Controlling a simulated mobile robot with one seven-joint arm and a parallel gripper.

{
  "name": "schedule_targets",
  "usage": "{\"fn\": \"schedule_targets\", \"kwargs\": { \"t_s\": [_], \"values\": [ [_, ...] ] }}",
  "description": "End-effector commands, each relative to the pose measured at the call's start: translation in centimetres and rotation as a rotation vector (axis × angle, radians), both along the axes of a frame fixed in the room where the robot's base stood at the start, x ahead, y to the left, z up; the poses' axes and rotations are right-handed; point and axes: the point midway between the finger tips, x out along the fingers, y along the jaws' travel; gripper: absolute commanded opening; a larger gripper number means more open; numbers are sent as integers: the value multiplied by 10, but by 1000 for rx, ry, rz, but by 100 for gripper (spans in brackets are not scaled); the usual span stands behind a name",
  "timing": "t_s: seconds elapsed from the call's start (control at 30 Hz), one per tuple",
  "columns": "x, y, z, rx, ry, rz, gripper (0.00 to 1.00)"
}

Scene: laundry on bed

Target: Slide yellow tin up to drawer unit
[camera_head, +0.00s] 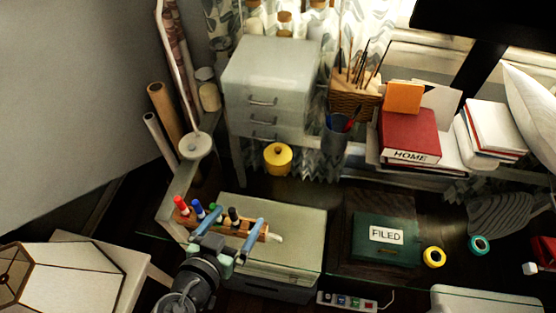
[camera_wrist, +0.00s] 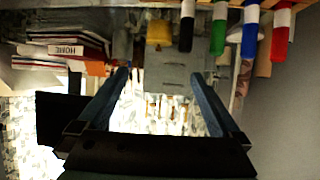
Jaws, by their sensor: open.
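The yellow tin (camera_head: 278,158), round with a small knob on its lid, stands just in front of the grey drawer unit (camera_head: 270,75), below its right part in the head view. Whether tin and unit touch, I cannot tell. In the upside-down wrist view, the yellow tin (camera_wrist: 159,33) is at the top, near the drawer unit (camera_wrist: 172,68). My gripper (camera_head: 233,229) is open and empty, with its two blue fingers spread. It is nearer the front than the tin, by the marker rack. The wrist view also shows the open fingers.
A wooden rack of colored markers (camera_head: 183,218) lies by my fingers on a grey-green box (camera_head: 295,235). A pen cup (camera_head: 335,136) stands right of the tin. A lamp-like post (camera_head: 194,145) stands left. A green "FILED" box (camera_head: 385,252) sits to the right.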

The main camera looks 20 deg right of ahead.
Motion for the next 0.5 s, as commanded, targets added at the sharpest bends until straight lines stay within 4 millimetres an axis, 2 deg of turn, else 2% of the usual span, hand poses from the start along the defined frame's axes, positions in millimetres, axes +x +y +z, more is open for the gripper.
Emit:
{"fn": "schedule_targets", "kwargs": {
  "t_s": [0.03,0.2,0.5],
  "values": [
    [8,-8,-8,0,-1,-4,100],
    [30,-26,-22,0,-2,-2,100],
    [46,-39,-30,1,-1,2,100]
  ]
}}
